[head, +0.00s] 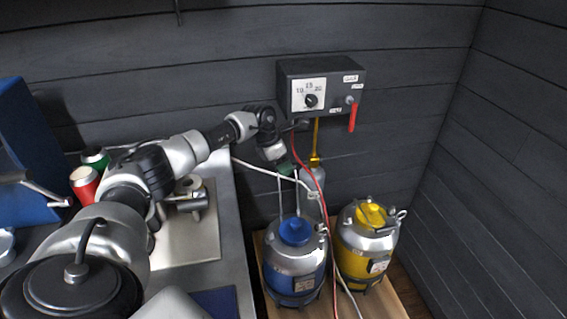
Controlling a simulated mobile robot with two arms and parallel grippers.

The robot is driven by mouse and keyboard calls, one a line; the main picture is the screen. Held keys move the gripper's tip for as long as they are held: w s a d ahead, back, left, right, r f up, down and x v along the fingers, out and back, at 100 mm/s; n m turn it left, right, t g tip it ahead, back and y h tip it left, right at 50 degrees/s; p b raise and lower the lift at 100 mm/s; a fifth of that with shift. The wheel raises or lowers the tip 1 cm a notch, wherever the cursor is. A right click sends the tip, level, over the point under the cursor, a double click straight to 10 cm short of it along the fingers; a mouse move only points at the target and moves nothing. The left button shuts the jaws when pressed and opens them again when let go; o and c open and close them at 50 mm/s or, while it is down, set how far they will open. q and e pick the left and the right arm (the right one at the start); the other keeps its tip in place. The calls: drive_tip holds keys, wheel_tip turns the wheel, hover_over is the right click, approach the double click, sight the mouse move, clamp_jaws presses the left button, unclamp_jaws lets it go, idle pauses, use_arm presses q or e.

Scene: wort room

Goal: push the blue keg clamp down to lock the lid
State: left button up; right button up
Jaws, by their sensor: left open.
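The blue keg (294,277) stands on a wooden board, with a silver top and a blue lid (295,230). A small metal clamp part (323,231) shows at the right of its top; whether it is up or down is too small to tell. My left gripper (289,207) comes in from the left and points down over the blue keg. Its two thin fingers are apart, with nothing seen between them. The fingertips are just above or in front of the lid's back edge; I cannot tell whether they touch. My right gripper is not in view.
A yellow keg (365,249) stands close on the right, on the same wooden board (390,304). A black control box (321,86) with a red lever hangs on the wall. Red and white hoses run down past the kegs. A sink and cans (84,182) are left.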

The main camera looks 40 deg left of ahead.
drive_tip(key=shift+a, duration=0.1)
use_arm(q)
clamp_jaws()
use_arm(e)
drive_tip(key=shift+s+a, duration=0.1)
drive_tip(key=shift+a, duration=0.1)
use_arm(q)
drive_tip(key=s+d+t+y, duration=0.2)
drive_tip(key=s+d+y, duration=0.1)
drive_tip(key=s+d, duration=0.3)
drive_tip(key=shift+d+r+m+t+b, duration=0.3)
drive_tip(key=shift+d+m+b, duration=0.15)
drive_tip(key=shift+d, duration=0.4)
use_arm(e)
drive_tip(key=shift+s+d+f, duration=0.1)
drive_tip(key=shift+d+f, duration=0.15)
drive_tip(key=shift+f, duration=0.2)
use_arm(q)
drive_tip(key=shift+s, duration=0.1)
